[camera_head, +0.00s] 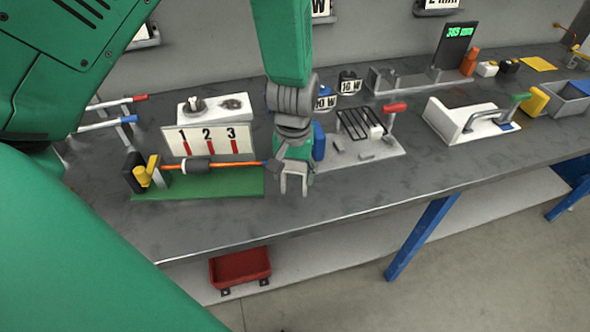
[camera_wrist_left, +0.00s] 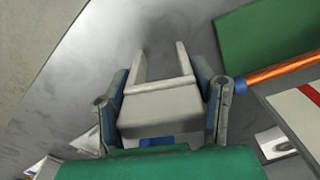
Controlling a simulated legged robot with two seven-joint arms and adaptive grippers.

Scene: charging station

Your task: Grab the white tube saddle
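My left gripper (camera_head: 293,168) is over the workbench, at the right end of the green base. The wrist view shows its two grey fingers (camera_wrist_left: 165,90) closed on either side of a pale forked piece, which I take to be the white tube saddle (camera_wrist_left: 160,104). The saddle's two prongs point away from the gripper; they also show below it in the head view (camera_head: 293,184). An orange tube (camera_head: 230,165) runs above the green base (camera_head: 215,186), its blue end beside the gripper. My right gripper is not in view.
A white panel marked 1, 2, 3 (camera_head: 208,141) stands behind the tube. A plate with a black rack and red handle (camera_head: 352,150) is to the right. A red bin (camera_head: 240,267) is below on the lower shelf. The bench front (camera_head: 330,205) is clear.

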